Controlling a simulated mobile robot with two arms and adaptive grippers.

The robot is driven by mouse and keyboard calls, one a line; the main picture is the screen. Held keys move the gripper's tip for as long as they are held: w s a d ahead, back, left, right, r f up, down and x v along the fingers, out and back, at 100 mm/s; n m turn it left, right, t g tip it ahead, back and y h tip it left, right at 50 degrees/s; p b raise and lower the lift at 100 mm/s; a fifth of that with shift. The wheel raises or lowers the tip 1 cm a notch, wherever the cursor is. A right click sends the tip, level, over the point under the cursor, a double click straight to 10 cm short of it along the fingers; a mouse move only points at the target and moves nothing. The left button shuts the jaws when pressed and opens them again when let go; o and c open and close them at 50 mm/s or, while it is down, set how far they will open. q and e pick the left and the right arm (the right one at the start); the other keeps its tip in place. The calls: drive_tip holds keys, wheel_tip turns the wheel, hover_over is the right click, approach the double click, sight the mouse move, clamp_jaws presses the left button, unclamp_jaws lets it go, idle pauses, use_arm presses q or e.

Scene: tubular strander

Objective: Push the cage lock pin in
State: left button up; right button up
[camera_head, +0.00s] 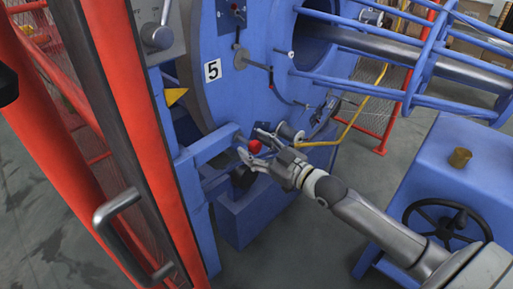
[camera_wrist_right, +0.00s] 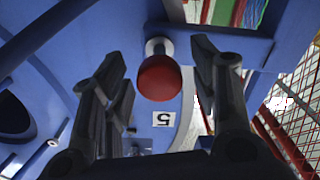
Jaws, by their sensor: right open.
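The cage lock pin has a round red knob (camera_head: 255,146) and sits at the blue bracket beside the cage disc, low in the middle of the head view. In the right wrist view the red knob (camera_wrist_right: 159,78) is on a short metal shaft (camera_wrist_right: 158,46) that comes out of the blue frame. My right gripper (camera_head: 259,146) is at the knob with its fingers apart. In the wrist view the open fingers (camera_wrist_right: 158,72) stand on either side of the knob, with gaps visible. My left gripper is not in view.
The blue cage disc (camera_head: 225,100) carries a number 5 plate (camera_head: 212,70). A red door frame with a grey handle (camera_head: 118,215) stands at the left. A blue box with a black handwheel (camera_head: 440,222) is at the right, under my right arm. Blue cage rods (camera_head: 440,60) are at the upper right.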

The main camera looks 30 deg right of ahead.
sight(248, 140)
clamp_jaws()
drive_tip(key=shift+x, duration=1.6)
drive_tip(key=shift+c, duration=2.1)
unclamp_jaws()
drive_tip(key=shift+r, duration=0.1)
drive_tip(key=o, duration=0.4)
drive_tip(key=shift+w+a, duration=0.1)
drive_tip(key=shift+w, duration=0.1)
drive_tip(key=shift+v, duration=6.1)
